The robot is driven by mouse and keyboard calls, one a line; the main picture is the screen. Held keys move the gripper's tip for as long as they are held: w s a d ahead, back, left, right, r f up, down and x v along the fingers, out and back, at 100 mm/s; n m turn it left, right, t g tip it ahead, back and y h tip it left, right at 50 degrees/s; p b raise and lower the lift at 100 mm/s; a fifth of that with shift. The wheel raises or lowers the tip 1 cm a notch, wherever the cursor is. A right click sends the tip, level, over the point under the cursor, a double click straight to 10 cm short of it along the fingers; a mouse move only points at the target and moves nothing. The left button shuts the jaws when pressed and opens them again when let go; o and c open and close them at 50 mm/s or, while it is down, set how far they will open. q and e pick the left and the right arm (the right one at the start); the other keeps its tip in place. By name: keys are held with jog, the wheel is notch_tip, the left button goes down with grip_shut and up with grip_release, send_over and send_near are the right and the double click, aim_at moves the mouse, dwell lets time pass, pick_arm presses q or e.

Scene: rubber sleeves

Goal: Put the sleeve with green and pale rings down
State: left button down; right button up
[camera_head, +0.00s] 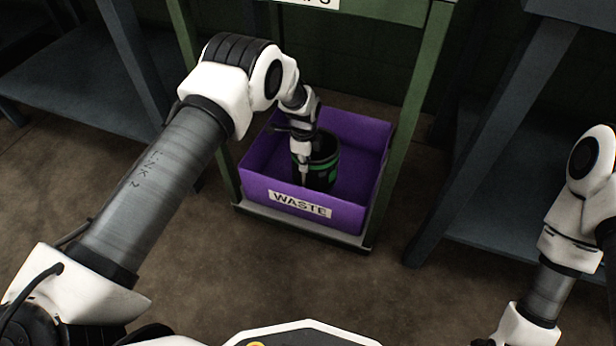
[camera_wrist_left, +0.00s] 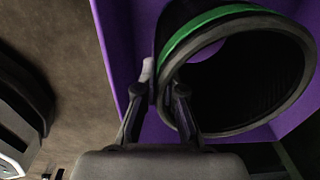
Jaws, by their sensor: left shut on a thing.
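The sleeve (camera_head: 324,172) is a dark, short tube with green bands. It is inside the purple waste bin (camera_head: 345,215), and I cannot tell whether its base touches the bin floor. My left gripper (camera_head: 303,176) reaches down into the bin and is shut on the sleeve's wall at the near left side. In the left wrist view, the gripper's fingers (camera_wrist_left: 160,92) pinch the rim of the sleeve (camera_wrist_left: 203,32), with its dark round opening facing the camera. Pale rings do not show clearly. My right gripper is out of view.
The bin has a WASTE label and stands on a low shelf (camera_head: 290,222) between green posts (camera_head: 408,130). Blue-grey racks (camera_head: 500,150) stand on both sides. The brown floor (camera_head: 230,270) in front is clear.

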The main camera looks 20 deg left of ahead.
pick_arm(q)
notch_tip(320, 180, down, 4)
jog(key=shift+f+b, duration=0.1)
jog(key=shift+b, duration=0.85)
jog(key=shift+f, duration=0.2)
jog(key=c, duration=1.3)
grip_release()
